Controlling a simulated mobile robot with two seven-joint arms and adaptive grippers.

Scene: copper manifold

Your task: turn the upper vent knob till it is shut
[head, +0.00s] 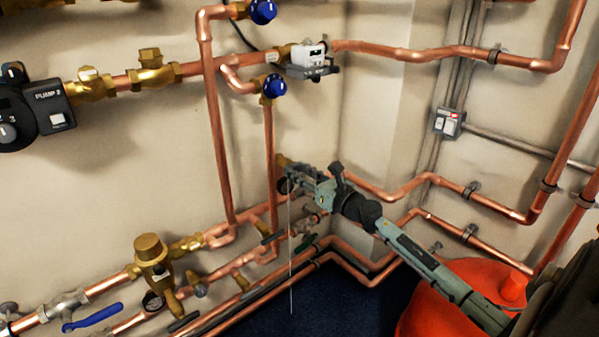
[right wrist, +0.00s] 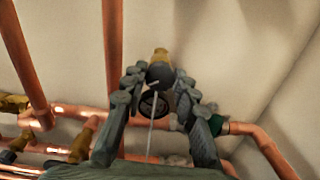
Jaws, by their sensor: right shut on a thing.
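My right gripper (head: 293,180) reaches in from the lower right to the wall pipes near the corner. In the right wrist view, my gripper (right wrist: 160,76) has its two fingers on either side of a dark round knob (right wrist: 159,74). A brass fitting (right wrist: 160,53) shows just beyond the knob, and also in the head view (head: 282,160). I take this knob to be the upper vent knob; the fingers partly hide it in the head view. How far it is turned cannot be told. My left gripper is not in view.
Copper pipes (head: 221,150) run up the wall beside the gripper. Two blue knobs (head: 273,86) sit above. A blue lever valve (head: 92,318) is at lower left. A thin pale line (head: 291,255) hangs below the gripper. An orange-red object (head: 450,290) stands under my right arm.

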